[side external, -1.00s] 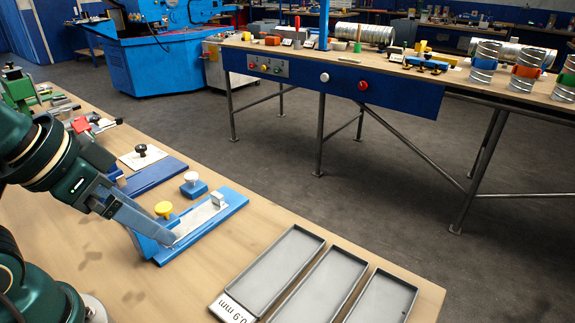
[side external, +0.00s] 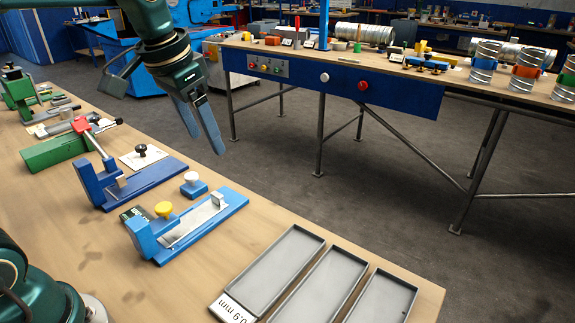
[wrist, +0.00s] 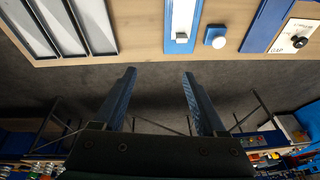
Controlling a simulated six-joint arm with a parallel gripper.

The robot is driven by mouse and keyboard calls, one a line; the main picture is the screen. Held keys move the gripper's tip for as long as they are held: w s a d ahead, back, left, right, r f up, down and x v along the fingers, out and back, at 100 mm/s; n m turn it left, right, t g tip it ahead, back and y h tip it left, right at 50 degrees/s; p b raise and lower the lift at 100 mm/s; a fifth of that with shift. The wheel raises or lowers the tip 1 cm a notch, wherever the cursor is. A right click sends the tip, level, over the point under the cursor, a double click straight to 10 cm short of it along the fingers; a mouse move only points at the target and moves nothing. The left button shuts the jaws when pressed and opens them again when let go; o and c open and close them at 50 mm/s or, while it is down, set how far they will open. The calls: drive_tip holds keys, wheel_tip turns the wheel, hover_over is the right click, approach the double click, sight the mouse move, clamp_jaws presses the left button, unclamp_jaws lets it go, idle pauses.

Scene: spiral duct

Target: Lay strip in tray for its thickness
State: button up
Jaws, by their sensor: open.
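In the side external view a pale metal strip (side external: 195,224) lies on a blue fixture (side external: 232,208) with a yellow knob (side external: 163,209) and a small grey block at its far end. Three shallow grey trays stand at the table's front right: a left tray (side external: 283,254), a middle one (side external: 318,283) and a right one (side external: 386,301). A label reading 0.9 mm (side external: 232,309) is at the near end of the left tray. My gripper (side external: 208,128) is raised above the far table edge, its fingers apart and empty. The wrist view also shows the open fingers (wrist: 158,72) with nothing between them.
A blue block with a white knob (side external: 194,184) stands beside the fixture. Bare wood lies between fixture and trays.

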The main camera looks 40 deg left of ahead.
drive_tip(key=w+a+f+g, duration=0.2)
drive_tip(key=w+a+f, duration=0.2)
drive_tip(key=w+f, duration=0.15)
drive_tip(key=n+g, duration=0.1)
hover_over(217, 194)
drive_tip(key=shift+h, duration=0.3)
wheel_tip(217, 194, down, 7)
drive_tip(key=shift+w, duration=0.1)
drive_tip(key=shift+f, duration=2.75)
clamp_jaws()
drive_tip(key=shift+r, duration=0.15)
